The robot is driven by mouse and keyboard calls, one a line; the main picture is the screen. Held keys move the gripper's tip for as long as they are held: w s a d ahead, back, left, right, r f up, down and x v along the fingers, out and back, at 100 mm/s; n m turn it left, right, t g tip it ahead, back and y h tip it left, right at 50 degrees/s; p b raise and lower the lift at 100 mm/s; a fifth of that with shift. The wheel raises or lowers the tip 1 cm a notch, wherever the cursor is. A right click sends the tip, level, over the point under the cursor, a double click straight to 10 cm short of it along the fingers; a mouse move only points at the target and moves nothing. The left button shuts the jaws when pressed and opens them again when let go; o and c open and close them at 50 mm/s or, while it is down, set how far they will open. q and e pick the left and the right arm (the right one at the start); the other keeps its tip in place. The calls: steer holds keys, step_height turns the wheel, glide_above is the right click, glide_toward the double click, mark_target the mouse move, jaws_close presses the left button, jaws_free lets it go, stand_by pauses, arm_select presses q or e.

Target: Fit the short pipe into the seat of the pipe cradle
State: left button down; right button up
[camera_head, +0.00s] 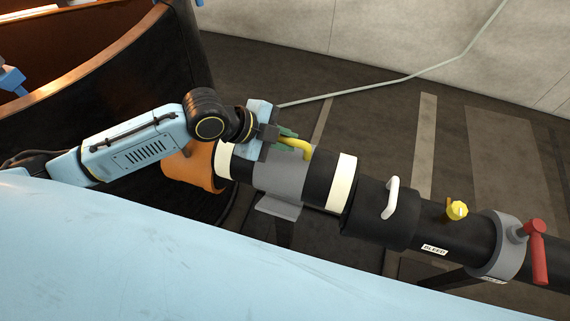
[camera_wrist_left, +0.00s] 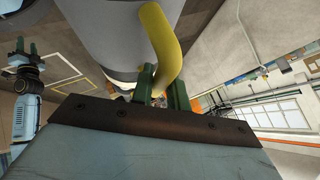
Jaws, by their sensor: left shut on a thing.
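The short pipe (camera_head: 321,177) is a black cylinder with a cream band near each end and a grey sleeve around its middle. A yellow handle (camera_head: 297,147) stands up from the sleeve; it also shows in the left wrist view (camera_wrist_left: 161,45). My left gripper (camera_head: 286,135) is shut on this handle, its green fingers around the handle's foot. The pipe cradle (camera_head: 278,207) shows as a grey ledge on a dark post directly under the sleeve. I cannot tell whether the pipe touches its seat. My right gripper (camera_wrist_left: 21,52) shows small and distant in the left wrist view.
On the right, a black coupling (camera_head: 383,213) with a white handle leads to a pipe with a yellow knob (camera_head: 457,210) and a red lever (camera_head: 537,250). A pale blue surface fills the lower left foreground.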

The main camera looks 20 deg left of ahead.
mark_target(285, 162)
arm_select(q)
step_height(285, 162, down, 9)
steer(key=shift+w+b, duration=0.1)
steer(key=shift+b, duration=0.55)
steer(key=c, duration=1.8)
jaws_free()
steer(key=shift+f, duration=0.25)
steer(key=o, duration=0.4)
steer(key=shift+o, duration=0.2)
steer(key=shift+r, duration=0.25)
steer(key=p+v, duration=0.1)
steer(key=v, duration=1.1)
steer(key=shift+f, duration=0.1)
